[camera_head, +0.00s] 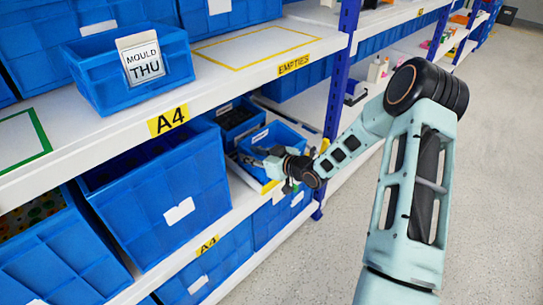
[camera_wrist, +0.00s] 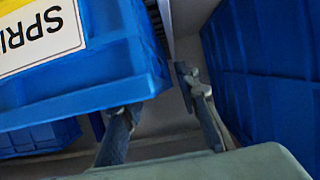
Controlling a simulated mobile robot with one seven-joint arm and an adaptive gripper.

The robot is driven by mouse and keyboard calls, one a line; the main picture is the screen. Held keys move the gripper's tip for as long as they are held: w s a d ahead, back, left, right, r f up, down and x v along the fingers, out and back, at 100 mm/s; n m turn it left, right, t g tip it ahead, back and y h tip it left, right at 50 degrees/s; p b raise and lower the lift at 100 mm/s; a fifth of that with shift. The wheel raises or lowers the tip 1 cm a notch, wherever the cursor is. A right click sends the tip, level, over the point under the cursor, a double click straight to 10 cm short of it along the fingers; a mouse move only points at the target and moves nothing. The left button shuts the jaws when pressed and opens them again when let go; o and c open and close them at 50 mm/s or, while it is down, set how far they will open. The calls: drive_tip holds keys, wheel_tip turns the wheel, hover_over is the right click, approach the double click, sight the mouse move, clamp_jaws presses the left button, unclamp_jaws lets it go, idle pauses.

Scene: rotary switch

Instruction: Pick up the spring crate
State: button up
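The spring crate (camera_wrist: 90,85) is a blue bin with a white and yellow label reading "SPRI", upside down in the wrist view. It fills the upper left there. My gripper (camera_wrist: 155,98) has its two fingers spread, with an empty gap between them. The left fingertip is at the crate's lower corner; I cannot tell whether it touches. The right finger is clear of the crate, in the gap beside it. In the head view my gripper (camera_head: 272,166) is at a small blue crate (camera_head: 278,135) on the lower shelf, and my wrist partly hides this crate.
A large blue bin (camera_head: 160,195) stands left of the small crate. Another small blue bin (camera_head: 236,118) is behind. The upper shelf edge (camera_head: 225,105) overhangs, and a blue post (camera_head: 338,75) stands to the right. A blue wall (camera_wrist: 265,70) is close on the wrist view's right.

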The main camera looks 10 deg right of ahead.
clamp_jaws()
idle(0.3)
drive_tip(key=shift+r, duration=0.15)
